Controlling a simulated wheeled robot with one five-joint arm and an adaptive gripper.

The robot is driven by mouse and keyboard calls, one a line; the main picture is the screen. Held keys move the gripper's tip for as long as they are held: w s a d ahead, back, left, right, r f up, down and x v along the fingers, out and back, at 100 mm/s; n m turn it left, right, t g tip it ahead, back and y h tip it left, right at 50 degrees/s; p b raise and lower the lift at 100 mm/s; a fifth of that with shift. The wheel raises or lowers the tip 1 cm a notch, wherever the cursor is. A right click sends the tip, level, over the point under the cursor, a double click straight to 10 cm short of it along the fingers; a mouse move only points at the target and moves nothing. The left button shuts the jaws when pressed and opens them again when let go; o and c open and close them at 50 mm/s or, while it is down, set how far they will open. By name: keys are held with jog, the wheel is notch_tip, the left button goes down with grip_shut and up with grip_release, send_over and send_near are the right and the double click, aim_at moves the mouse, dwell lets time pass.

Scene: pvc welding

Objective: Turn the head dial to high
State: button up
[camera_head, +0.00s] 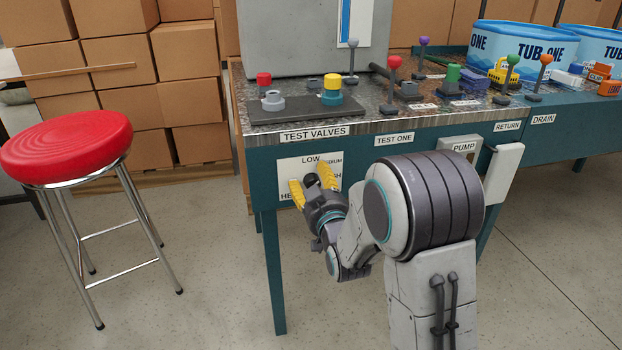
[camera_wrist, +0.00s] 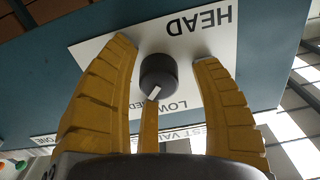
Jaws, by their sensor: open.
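The head dial (camera_wrist: 158,75) is a dark round knob with a white pointer mark, on a white label plate (camera_wrist: 222,60) that appears upside down in the wrist view. The pointer mark faces down in that picture, toward the LOW and partly covered MEDIUM lettering. My gripper (camera_wrist: 162,62) is open, with yellow ribbed fingers to the left and right of the dial and another below it; no clear contact shows.
The plate is on the teal bench front (camera_head: 262,172), below the TEST VALVES label (camera_head: 314,134). A PUMP switch plate (camera_head: 463,147) is to the right. A red stool (camera_head: 66,146) stands left. Valves and levers cover the bench top. Floor between stool and bench is clear.

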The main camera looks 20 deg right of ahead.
jog(key=shift+c, duration=0.2)
jog(key=shift+r, duration=0.15)
grip_shut()
dwell(0.3)
